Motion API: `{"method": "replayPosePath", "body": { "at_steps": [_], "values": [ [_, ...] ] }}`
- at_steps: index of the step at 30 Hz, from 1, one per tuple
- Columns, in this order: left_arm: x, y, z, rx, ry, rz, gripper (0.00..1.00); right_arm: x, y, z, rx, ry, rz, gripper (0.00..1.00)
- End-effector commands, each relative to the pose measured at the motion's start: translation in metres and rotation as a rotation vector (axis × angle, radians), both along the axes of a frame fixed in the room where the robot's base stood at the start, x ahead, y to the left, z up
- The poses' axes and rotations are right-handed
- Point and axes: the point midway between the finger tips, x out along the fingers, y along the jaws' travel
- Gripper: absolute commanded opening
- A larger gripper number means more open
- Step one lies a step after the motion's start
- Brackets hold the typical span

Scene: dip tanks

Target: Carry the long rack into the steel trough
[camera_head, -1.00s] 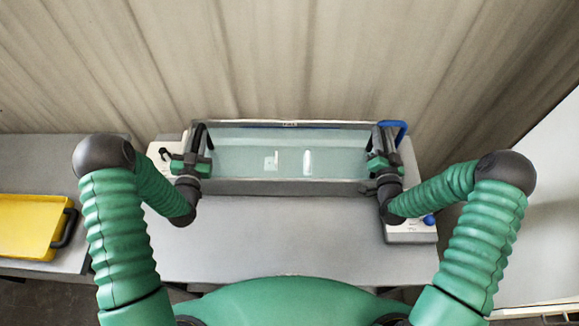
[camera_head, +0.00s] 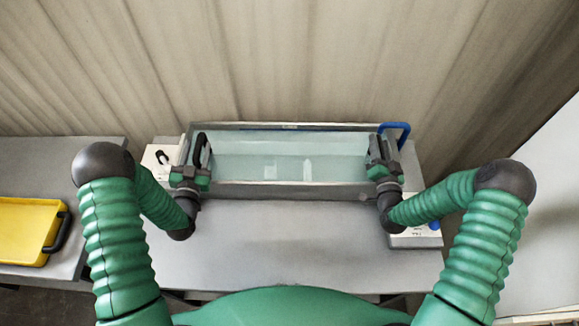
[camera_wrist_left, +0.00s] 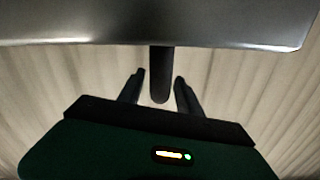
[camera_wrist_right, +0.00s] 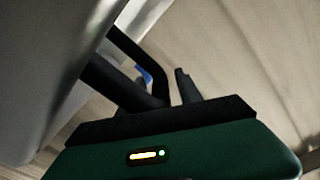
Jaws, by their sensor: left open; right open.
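The steel trough (camera_head: 290,190) stands across the bench, a long steel-walled basin with pale green, liquid-like contents. I cannot pick out a separate body of the long rack in the head view. A black handle (camera_wrist_left: 160,75) hangs on a steel wall in the left wrist view; whether it belongs to the rack I cannot tell. My left gripper (camera_head: 195,165) is open at the left end, its fingers on either side of that handle. My right gripper (camera_head: 380,160) is open at the right end, close to a black loop handle (camera_wrist_right: 125,75).
A yellow tray (camera_head: 28,230) with a dark handle lies on the side bench at left. A blue handle (camera_head: 402,128) rises behind my right gripper. White control panels (camera_head: 415,237) flank the trough. The grey bench top (camera_head: 290,245) in front is clear. A curtain hangs behind.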

Motion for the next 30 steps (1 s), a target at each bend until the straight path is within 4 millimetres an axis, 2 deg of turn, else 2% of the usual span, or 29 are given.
{"method": "replayPosePath", "body": {
  "at_steps": [9,13,17,20,27,30],
  "values": [
    [-0.079,0.002,-0.001,-0.001,0.006,0.002,0.42,0.000,0.000,0.000,0.000,-0.001,0.001,0.42],
    [-0.099,0.003,-0.001,-0.001,0.004,0.002,0.42,0.000,0.000,0.000,0.000,0.000,0.001,0.42],
    [-0.106,0.003,0.000,0.000,0.001,0.001,0.42,-0.004,0.001,-0.001,0.000,0.002,0.001,0.42],
    [-0.107,0.003,0.000,0.000,0.000,0.001,0.42,-0.019,0.001,-0.001,0.001,0.004,0.001,0.42],
    [-0.106,0.003,0.000,0.000,0.000,0.001,0.42,-0.081,0.002,-0.002,0.001,0.004,0.001,0.42],
    [-0.106,0.003,0.000,0.000,0.000,0.001,0.42,-0.102,0.003,-0.002,0.002,0.004,0.000,0.42]
  ]
}}
